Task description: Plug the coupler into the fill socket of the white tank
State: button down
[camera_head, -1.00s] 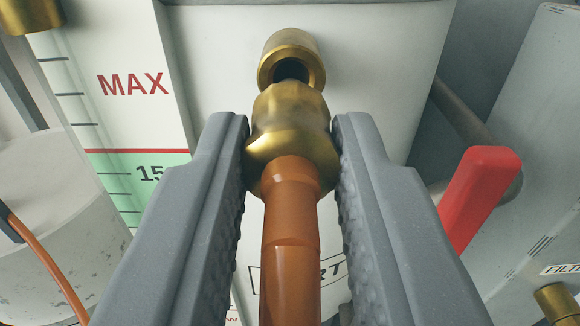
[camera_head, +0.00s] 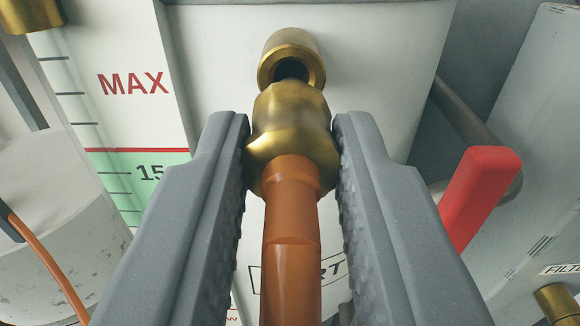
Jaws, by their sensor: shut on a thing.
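My gripper (camera_head: 290,145) is shut on the brass coupler (camera_head: 290,130), with one grey finger on each side of it. An orange hose (camera_head: 290,240) runs back from the coupler toward the camera. The brass fill socket (camera_head: 292,58) sticks out of the front of the white tank (camera_head: 385,60), with its dark round mouth facing me. The coupler's front end is just below the socket mouth in the picture and covers its lower edge. I cannot tell whether the two touch.
A level scale with a red MAX mark (camera_head: 133,84) and a green band is at the left. A red lever (camera_head: 478,195) on a grey pipe stands to the right. A brass fitting (camera_head: 555,300) is at the lower right, and another (camera_head: 30,14) at the upper left.

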jog(key=shift+w+d+p, duration=0.15)
jog(key=shift+w+p, duration=0.3)
jog(key=shift+w, duration=0.95)
jog(key=c, duration=1.1)
grip_release()
jog(key=shift+c, duration=0.2)
jog(key=s+a, duration=0.1)
jog(key=s, duration=1.2)
jog(key=shift+s, duration=0.35)
jog(key=shift+w+a, duration=0.1)
